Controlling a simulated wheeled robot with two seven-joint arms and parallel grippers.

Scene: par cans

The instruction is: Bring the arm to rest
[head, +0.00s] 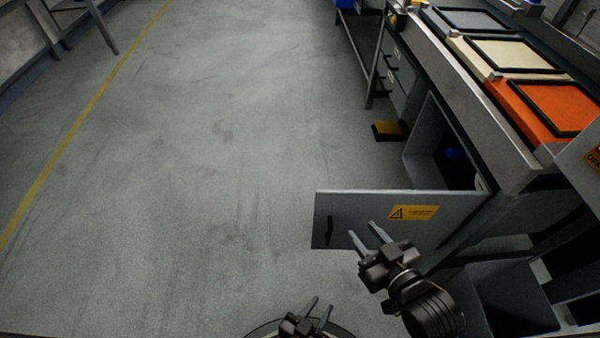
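My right gripper (364,237) is at the lower right, in front of the open cabinet door (365,217). Its two fingers are spread apart with nothing between them. I cannot tell whether a finger touches the door. My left gripper (319,311) is at the bottom edge, lower and to the left of the right one. Its fingers are apart and empty. The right arm's wrist shows below its gripper; the rest of both arms is out of view.
The door swings out to the left from a grey cabinet with a dark opening (447,150). A workbench above carries an orange panel (522,108), a cream panel (478,62) and a grey one. A black and yellow object (388,131) lies on the floor. The floor (200,180) at left is clear.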

